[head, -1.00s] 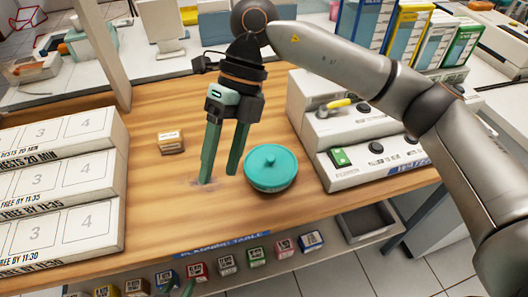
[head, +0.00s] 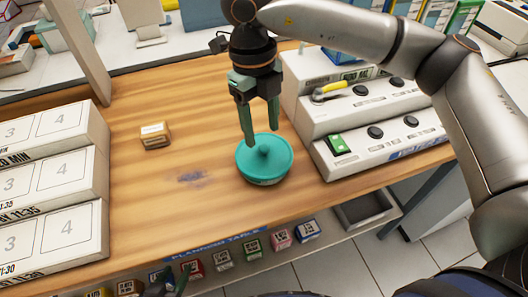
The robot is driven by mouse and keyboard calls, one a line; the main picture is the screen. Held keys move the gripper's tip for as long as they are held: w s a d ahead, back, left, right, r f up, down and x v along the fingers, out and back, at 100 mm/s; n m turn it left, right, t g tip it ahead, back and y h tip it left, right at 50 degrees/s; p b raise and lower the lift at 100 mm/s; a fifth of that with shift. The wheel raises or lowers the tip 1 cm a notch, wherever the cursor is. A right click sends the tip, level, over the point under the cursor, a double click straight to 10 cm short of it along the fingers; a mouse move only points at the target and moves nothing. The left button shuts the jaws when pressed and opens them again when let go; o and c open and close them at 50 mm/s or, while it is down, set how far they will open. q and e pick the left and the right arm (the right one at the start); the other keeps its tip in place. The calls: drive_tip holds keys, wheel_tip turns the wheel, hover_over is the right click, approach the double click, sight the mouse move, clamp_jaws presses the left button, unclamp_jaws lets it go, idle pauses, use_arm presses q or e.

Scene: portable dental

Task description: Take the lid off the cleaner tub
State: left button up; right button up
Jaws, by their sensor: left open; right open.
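The cleaner tub (head: 262,181) is a round teal tub on the wooden table, with its teal lid (head: 272,164) on top. The lid has a small round knob (head: 264,152) in its middle. My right gripper (head: 262,138) points down over the far part of the lid, its green fingers open and empty. The fingertips are close to the knob; I cannot tell whether they touch the lid. My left gripper (head: 175,282) shows only in part at the bottom edge, low in front of the table, and is open.
White stacked boxes (head: 60,195) stand on the left. White machines with knobs (head: 375,145) stand close right of the tub. Small coloured boxes (head: 223,259) line a shelf below the table edge. The table's middle is clear.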

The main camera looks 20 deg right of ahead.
sight(264, 147)
wheel_tip(264, 147, down, 5)
drive_tip(key=shift+d+r, duration=0.1)
drive_tip(key=shift+d, duration=0.05)
drive_tip(key=shift+c, duration=0.3)
clamp_jaws()
idle(0.4)
